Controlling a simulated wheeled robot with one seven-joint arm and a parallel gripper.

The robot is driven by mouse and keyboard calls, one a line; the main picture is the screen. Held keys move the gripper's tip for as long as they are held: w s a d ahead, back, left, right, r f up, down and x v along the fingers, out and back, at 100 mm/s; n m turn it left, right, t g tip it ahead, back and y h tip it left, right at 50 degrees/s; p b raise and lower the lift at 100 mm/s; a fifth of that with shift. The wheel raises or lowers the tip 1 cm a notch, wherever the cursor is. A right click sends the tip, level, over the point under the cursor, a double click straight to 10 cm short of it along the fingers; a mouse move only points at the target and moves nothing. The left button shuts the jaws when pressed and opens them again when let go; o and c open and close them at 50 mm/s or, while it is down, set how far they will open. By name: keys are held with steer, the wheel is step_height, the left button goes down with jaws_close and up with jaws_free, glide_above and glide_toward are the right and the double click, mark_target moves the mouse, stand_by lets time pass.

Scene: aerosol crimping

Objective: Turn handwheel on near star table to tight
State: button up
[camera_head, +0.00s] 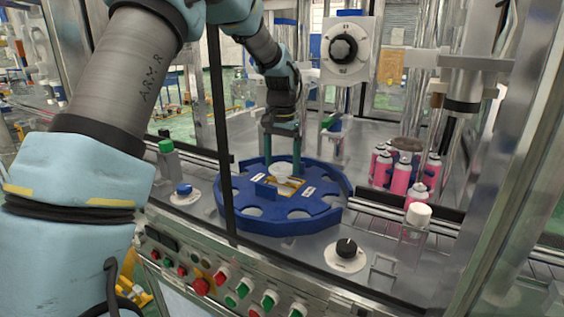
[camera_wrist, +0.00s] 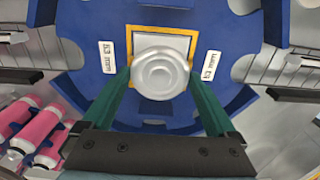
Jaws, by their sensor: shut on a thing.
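The near star table (camera_head: 305,212) is a blue disc with round pockets along its rim, on the machine's metal deck. At its middle is a handwheel (camera_wrist: 160,74), a pale stepped round knob, seen from above in the wrist view on a light square plate (camera_wrist: 160,42) with a yellow border. My gripper (camera_head: 282,165) points down over the table's middle. In the wrist view its two green fingers (camera_wrist: 158,85) sit on either side of the handwheel, shut on it. In the head view the handwheel is partly hidden by the fingers.
Pink cans (camera_head: 400,178) stand in a group to the right of the table; they also show in the wrist view (camera_wrist: 35,125). A black knob (camera_head: 346,247) and a blue knob (camera_head: 184,189) are on the deck. Machine posts and a button panel (camera_head: 225,287) border the near side.

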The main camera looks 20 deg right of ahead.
mark_target(281, 167)
steer(key=o, duration=1)
step_height(281, 167, up, 11)
steer(key=b, duration=0.2)
steer(key=shift+b, duration=0.3)
steer(key=shift+a+f, duration=0.1)
